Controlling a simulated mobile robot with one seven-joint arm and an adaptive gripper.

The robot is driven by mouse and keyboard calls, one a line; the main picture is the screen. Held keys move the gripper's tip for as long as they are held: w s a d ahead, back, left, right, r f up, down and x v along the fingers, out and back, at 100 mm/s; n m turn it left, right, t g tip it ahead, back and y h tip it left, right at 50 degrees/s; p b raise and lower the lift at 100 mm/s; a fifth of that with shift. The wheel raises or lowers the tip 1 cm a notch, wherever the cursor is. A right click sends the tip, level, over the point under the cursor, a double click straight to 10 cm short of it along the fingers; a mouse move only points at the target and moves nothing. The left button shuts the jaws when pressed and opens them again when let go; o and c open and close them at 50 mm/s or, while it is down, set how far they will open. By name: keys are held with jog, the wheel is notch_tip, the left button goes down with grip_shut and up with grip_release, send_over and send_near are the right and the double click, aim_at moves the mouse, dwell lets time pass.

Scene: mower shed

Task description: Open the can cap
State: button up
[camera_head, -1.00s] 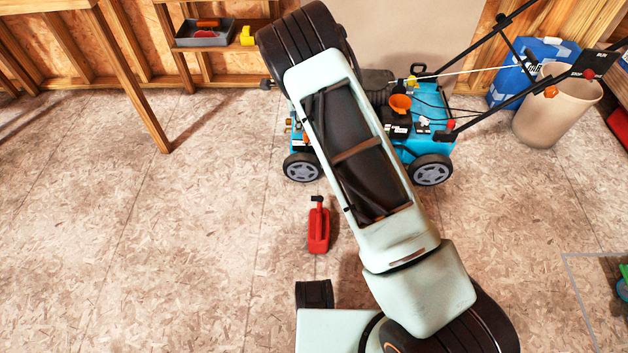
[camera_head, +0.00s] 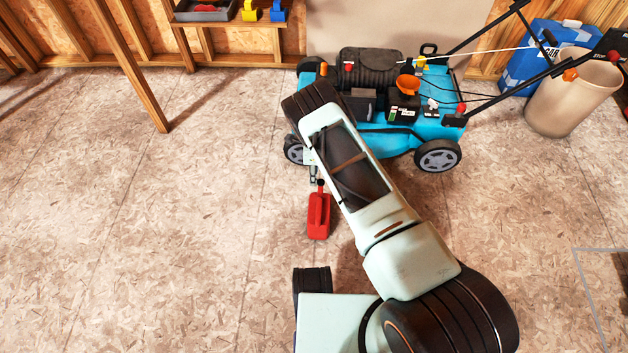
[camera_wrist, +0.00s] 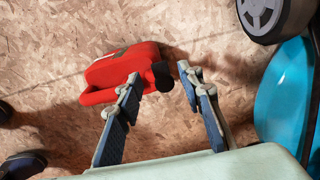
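The red can (camera_head: 319,216) stands on the floor in front of the mower, with its dark cap (camera_head: 320,184) at the top. In the wrist view the red can (camera_wrist: 108,72) is at upper left, and its black cap (camera_wrist: 162,76) shows between the fingertips in the picture. My gripper (camera_wrist: 159,77) is open with nothing held. Its left finger overlaps the can's edge in view; I cannot tell whether it touches. In the head view my gripper (camera_head: 313,174) is small, just behind the cap, and partly hidden by my arm.
A blue mower (camera_head: 425,125) stands close behind the can; its wheel (camera_wrist: 262,12) shows at upper right in the wrist view. A beige bin (camera_head: 570,103) and a blue box (camera_head: 540,62) are at the right. A wooden post (camera_head: 145,75) stands at left. The left floor is clear.

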aim_at(318, 182)
jog(key=shift+f+b, duration=0.3)
jog(key=shift+f, duration=1.1)
jog(key=shift+c, duration=0.5)
grip_shut()
